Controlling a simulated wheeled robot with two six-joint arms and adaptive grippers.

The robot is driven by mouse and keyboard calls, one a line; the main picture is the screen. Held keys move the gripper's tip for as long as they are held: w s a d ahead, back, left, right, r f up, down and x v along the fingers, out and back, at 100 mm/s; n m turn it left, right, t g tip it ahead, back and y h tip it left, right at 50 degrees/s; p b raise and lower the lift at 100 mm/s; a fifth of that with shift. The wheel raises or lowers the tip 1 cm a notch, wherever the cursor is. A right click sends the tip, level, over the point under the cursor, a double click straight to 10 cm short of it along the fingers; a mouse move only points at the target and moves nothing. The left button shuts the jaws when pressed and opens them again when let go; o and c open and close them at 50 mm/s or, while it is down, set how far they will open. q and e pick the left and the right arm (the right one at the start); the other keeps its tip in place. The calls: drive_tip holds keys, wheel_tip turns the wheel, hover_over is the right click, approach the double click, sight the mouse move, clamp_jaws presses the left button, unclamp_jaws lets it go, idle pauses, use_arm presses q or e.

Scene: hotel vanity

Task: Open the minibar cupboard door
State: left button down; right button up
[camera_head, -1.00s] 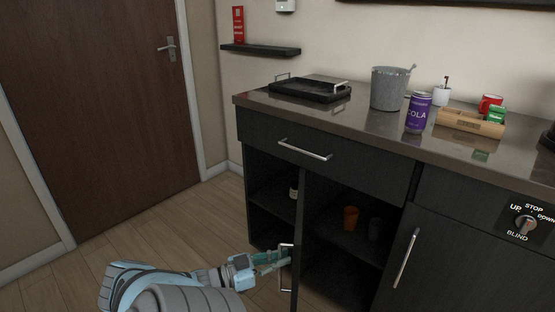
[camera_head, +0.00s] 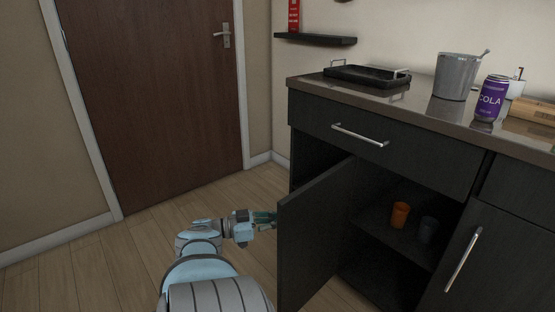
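The dark minibar cupboard door (camera_head: 312,240) stands swung out from the cabinet front, well open. Its broad face shows, and its handle is hidden behind it. My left gripper (camera_head: 265,216) is at the door's near free edge, on the far side from the cupboard opening. Its fingertips are partly hidden by the door, so I cannot tell whether they hold the handle. My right gripper is not in view.
Above is a drawer (camera_head: 410,158) with a bar handle. A tray (camera_head: 366,77), bucket (camera_head: 455,78) and cola can (camera_head: 491,99) stand on the counter. Floor (camera_head: 120,255) left is clear.

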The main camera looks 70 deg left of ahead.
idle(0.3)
use_arm(q)
drive_tip(key=c, duration=1.7)
unclamp_jaws()
drive_tip(key=shift+s, duration=0.1)
